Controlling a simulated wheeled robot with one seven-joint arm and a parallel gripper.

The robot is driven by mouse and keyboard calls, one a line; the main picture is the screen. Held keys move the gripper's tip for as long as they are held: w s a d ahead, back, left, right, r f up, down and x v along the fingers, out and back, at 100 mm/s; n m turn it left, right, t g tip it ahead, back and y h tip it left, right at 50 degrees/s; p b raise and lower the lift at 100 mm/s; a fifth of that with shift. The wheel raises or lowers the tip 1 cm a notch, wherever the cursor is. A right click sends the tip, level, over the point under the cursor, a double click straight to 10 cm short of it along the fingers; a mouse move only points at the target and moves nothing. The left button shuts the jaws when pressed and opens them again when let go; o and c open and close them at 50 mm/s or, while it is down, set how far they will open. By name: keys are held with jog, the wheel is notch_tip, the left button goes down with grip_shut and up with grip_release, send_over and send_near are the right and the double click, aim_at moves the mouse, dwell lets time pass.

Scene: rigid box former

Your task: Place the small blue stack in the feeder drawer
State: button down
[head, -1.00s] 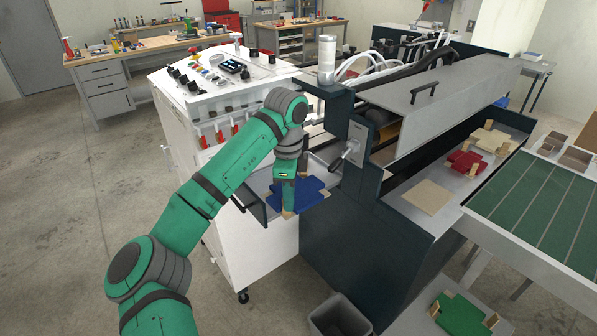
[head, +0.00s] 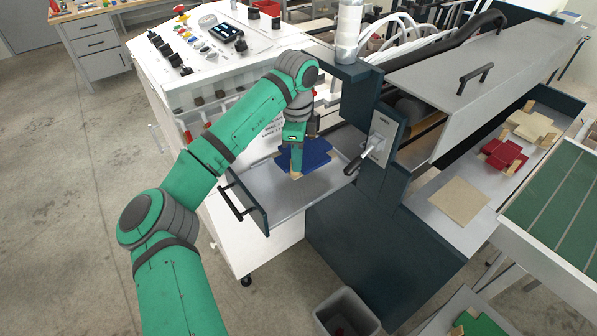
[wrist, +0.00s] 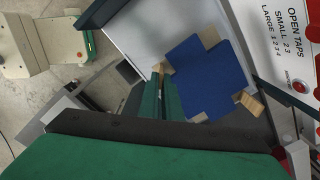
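The small blue stack (head: 318,150) is a flat blue piece with tan tabs. It is over the grey floor of the pulled-out feeder drawer (head: 262,190), and I cannot tell whether it touches it. In the wrist view the blue stack (wrist: 205,78) is just right of my gripper, with the drawer floor (wrist: 150,30) around it. My gripper (head: 297,168) points down at the stack's near edge. In the wrist view its fingers (wrist: 160,82) are close together around a tan tab at the stack's left edge; the contact is partly hidden.
The drawer handle (head: 236,203) faces left. A dark machine side (head: 375,250) and a lever (head: 365,158) stand to the right. A red stack (head: 503,154), a cream stack (head: 531,125) and a tan sheet (head: 460,200) lie on the right shelf. A bin (head: 345,313) is below.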

aim_at(297, 176)
notch_tip(297, 176, down, 3)
jog(key=shift+r, duration=0.1)
notch_tip(297, 176, down, 4)
jog(key=shift+r, duration=0.2)
jog(key=shift+d, duration=0.15)
jog(key=shift+f, duration=0.15)
jog(key=c, duration=2)
grip_release()
jog(key=shift+s+a, duration=0.1)
jog(key=shift+a, duration=0.15)
notch_tip(297, 176, up, 12)
jog(key=shift+d+r, duration=0.1)
jog(key=shift+d, duration=0.05)
